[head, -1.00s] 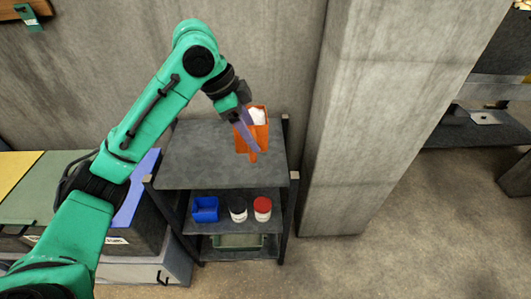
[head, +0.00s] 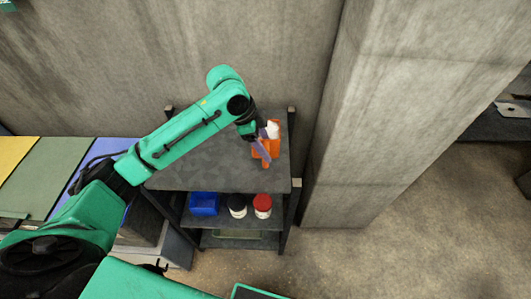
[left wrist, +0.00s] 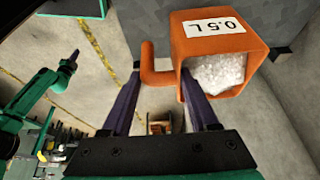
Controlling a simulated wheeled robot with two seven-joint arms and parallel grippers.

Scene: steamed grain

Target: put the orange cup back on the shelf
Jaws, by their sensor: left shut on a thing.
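The orange cup (head: 275,147) is a square-sided scoop with a handle and a white "0.5 L" label, and white grains show in it. It is at the right part of the shelf's top board (head: 200,168); I cannot tell whether it touches the board. My left gripper (head: 260,148) is shut on the cup's handle. In the left wrist view the cup (left wrist: 205,45) hangs at the fingertips, its handle between the fingers of the left gripper (left wrist: 160,85). My right arm seems to show at the left of that view, its gripper (left wrist: 70,62) too small to read.
On the shelf's middle board stand a blue bin (head: 204,204), a white jar with a dark lid (head: 237,205) and one with a red lid (head: 262,205). A concrete pillar (head: 380,110) rises close on the right, a wall behind. The top board's left part is clear.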

